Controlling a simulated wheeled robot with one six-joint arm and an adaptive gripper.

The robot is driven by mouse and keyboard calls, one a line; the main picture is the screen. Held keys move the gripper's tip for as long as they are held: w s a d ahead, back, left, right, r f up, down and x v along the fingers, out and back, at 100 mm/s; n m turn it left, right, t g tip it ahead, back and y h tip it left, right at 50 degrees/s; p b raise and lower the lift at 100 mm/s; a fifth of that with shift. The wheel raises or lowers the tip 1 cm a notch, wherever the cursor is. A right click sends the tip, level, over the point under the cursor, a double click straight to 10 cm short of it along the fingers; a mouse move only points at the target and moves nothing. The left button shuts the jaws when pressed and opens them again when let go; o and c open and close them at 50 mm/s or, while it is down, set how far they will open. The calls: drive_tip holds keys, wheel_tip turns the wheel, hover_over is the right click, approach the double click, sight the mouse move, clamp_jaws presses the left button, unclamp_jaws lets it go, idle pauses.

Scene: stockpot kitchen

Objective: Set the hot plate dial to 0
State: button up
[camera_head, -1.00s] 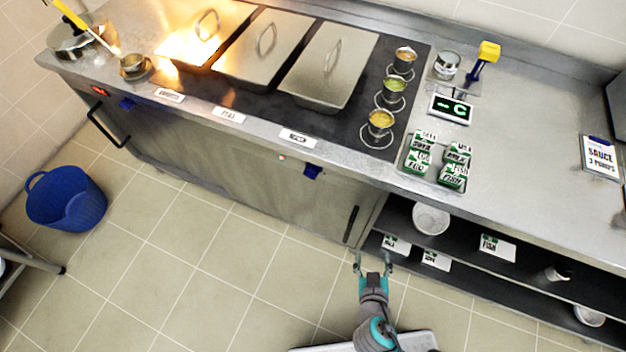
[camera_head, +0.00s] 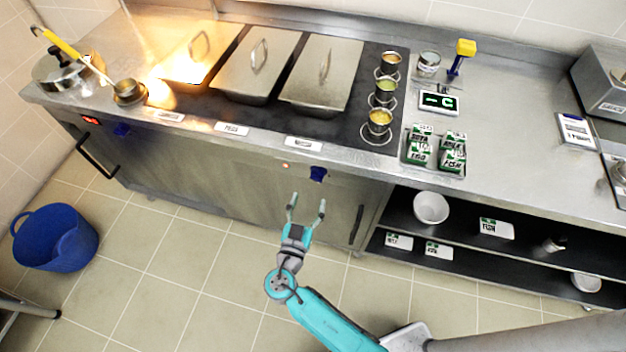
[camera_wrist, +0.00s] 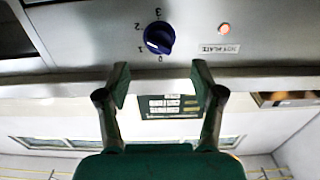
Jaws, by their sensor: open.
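The hot plate dial (camera_head: 318,174) is a blue knob on the counter's steel front, above my gripper (camera_head: 307,206). In the wrist view the dial (camera_wrist: 159,39) is ringed by the numbers 0 to 3, beside a label (camera_wrist: 219,49) that reads like "HOT PLATE". I cannot tell for sure which number its pointer faces. My gripper (camera_wrist: 160,88) is open and empty, its fingers pointing at the counter front and apart from the dial.
A small red light (camera_wrist: 224,30) is near the dial. Another blue knob (camera_head: 122,130) is at the far left of the front. Lidded pans (camera_head: 258,63) and sauce cups (camera_head: 379,122) stand on the counter. A blue bucket (camera_head: 55,240) is on the floor; the floor before the dial is clear.

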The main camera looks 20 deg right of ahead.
sight(316, 178)
drive_tip(key=x, duration=0.8)
drive_tip(key=shift+d, duration=0.1)
drive_tip(key=c, duration=1.1)
